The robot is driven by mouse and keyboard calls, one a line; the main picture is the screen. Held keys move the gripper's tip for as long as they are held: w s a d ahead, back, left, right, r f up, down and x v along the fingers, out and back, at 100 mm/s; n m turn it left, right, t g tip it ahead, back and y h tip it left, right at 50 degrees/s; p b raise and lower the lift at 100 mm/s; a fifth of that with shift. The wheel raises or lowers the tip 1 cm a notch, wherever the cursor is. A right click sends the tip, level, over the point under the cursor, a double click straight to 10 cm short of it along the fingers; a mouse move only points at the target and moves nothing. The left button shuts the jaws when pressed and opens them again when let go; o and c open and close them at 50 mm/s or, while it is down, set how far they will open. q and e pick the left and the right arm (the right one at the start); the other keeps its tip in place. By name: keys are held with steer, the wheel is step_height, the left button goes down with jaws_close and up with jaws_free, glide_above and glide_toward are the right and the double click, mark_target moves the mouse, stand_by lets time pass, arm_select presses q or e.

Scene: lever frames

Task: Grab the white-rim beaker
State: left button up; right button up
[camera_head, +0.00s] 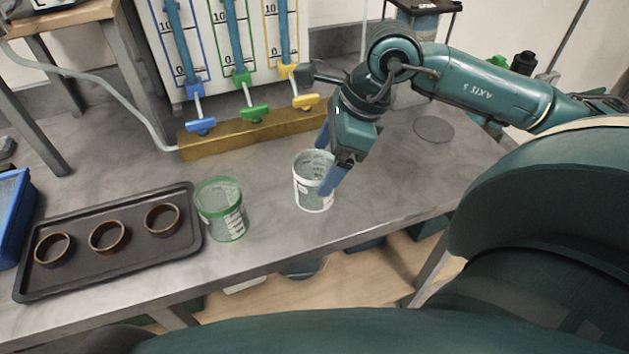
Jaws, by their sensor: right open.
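The white-rim beaker (312,199) stands upright on the grey bench, right of the green-rim beaker (221,213). My right gripper (327,166) reaches down over it from the upper right, with its blue fingers apart. One finger shows in front of the beaker's right side and the other shows at the back near the rim. I cannot tell whether either finger touches the beaker. The gripper hides part of the beaker's right side and rim. My left gripper is not in view.
A dark tray (110,279) with three brown rings lies at the left. Behind the beakers stands a wooden block (235,138) with blue, green and yellow levers under marked columns. A blue bin (14,215) is at the left edge. The bench right of the beaker is clear.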

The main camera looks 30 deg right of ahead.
steer(key=x, duration=0.5)
steer(key=shift+p, duration=0.35)
steer(key=shift+c, duration=0.3)
steer(key=c, duration=1)
